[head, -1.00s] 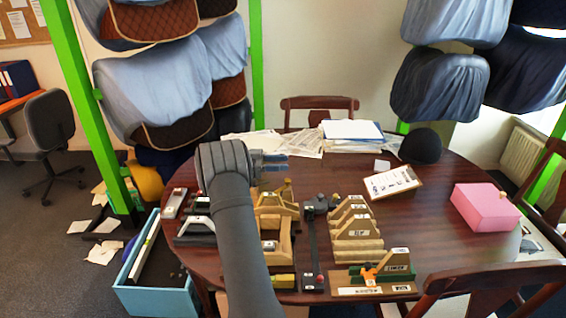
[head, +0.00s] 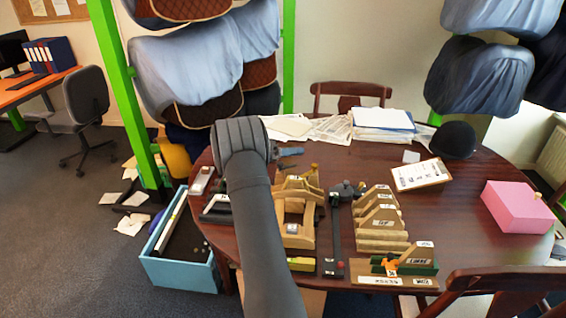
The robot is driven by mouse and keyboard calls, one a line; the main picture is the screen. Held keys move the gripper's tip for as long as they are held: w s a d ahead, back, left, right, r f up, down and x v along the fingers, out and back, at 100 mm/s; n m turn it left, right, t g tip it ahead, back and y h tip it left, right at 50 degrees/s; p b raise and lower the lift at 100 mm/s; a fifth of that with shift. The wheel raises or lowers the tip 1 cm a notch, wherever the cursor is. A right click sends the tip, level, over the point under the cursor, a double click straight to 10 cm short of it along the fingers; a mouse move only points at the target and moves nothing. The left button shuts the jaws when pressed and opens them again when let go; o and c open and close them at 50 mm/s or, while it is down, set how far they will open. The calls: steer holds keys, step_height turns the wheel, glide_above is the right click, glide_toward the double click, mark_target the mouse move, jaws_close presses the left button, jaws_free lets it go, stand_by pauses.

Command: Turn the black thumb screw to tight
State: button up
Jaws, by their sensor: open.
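My gripper (head: 291,158) shows only in part at the end of my grey arm, over the far left part of the table. Its jaws are open, and I see nothing between them. A long black bar fixture (head: 334,232) lies on the table to the right of the wooden frame. At its far end is a dark round knob (head: 344,190), which may be the black thumb screw; it is too small to be sure. My gripper is apart from it, to its left and farther back. A red knob (head: 340,264) sits at the bar's near end.
A wooden frame (head: 313,232) stands left of the bar, partly behind my arm. Several wooden gauges (head: 383,223) stand to its right, with a labelled board (head: 371,281) in front. The table's right middle is clear.

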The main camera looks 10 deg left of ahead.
steer(key=s+a+f+n+t+y, duration=0.3)
steer(key=a+n+t, duration=0.5)
steer(key=n, duration=1)
steer(key=n+t+y, duration=0.1)
steer(key=n+y, duration=0.1)
steer(key=n, duration=1.5)
glide_toward(278, 164)
steer(key=x, duration=1.1)
jaws_close()
